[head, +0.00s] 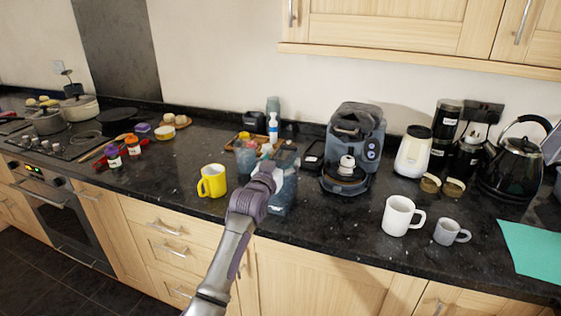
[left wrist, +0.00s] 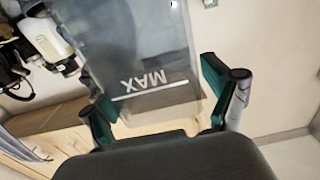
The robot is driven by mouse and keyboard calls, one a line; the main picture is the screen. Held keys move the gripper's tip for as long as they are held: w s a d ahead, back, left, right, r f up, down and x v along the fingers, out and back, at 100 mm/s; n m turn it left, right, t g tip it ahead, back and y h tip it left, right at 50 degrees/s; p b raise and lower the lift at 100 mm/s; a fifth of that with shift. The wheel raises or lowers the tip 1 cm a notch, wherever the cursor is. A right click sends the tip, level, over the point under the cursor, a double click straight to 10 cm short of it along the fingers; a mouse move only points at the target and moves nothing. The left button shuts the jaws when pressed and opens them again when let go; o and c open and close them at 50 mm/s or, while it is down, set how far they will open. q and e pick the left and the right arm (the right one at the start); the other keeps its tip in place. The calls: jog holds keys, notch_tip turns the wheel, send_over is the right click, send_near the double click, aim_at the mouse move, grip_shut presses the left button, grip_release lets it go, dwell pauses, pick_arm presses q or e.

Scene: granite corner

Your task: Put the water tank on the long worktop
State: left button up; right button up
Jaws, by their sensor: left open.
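The water tank (head: 283,193) is a clear, bluish-grey box. In the head view it is at the front part of the long dark worktop (head: 330,222), partly hidden by my left gripper (head: 268,176). In the left wrist view the tank (left wrist: 140,50) shows close up, with a MAX line on its wall. My left gripper (left wrist: 157,95) is open, with one finger on each side of the tank's near end. I cannot tell whether the fingers touch it, or whether its base rests fully on the worktop. My right gripper is not in view.
A coffee machine (head: 355,145) stands behind and right of the tank. A yellow mug (head: 212,181) is to its left, a white mug (head: 398,216) and a grey mug (head: 448,232) to its right. A tray with bottles (head: 272,128) is behind. Some worktop is bare between the tank and the white mug.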

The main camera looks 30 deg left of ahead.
pick_arm(q)
jog(key=shift+r, duration=0.15)
jog(key=b+v, duration=0.2)
jog(key=v, duration=1)
jog(key=s+d+f+m+g+h, duration=0.15)
jog(key=d+f, duration=0.45)
jog(key=f, duration=0.6)
jog(key=d+f+m+g+h, duration=0.25)
jog(key=d+f, duration=0.25)
jog(key=f, duration=0.7)
jog(key=s+d+f+g, duration=0.1)
jog(key=s+f, duration=0.2)
jog(key=f, duration=0.5)
jog(key=s+d+f+g, duration=0.1)
jog(key=s+d+f, duration=0.15)
jog(key=f, duration=0.45)
jog(key=s+d+f+g, duration=0.1)
jog(key=s+f+g, duration=0.4)
jog(key=s+f, duration=1.35)
jog(key=s+f+g, duration=0.2)
jog(key=s+f, duration=0.3)
jog(key=s, duration=0.6)
jog(key=s+f+m+g, duration=0.1)
jog(key=s+f+g, duration=0.2)
jog(key=s, duration=0.9)
notch_tip(320, 180, down, 2)
jog(key=shift+s+d+f, duration=0.2)
jog(key=shift+d, duration=0.15)
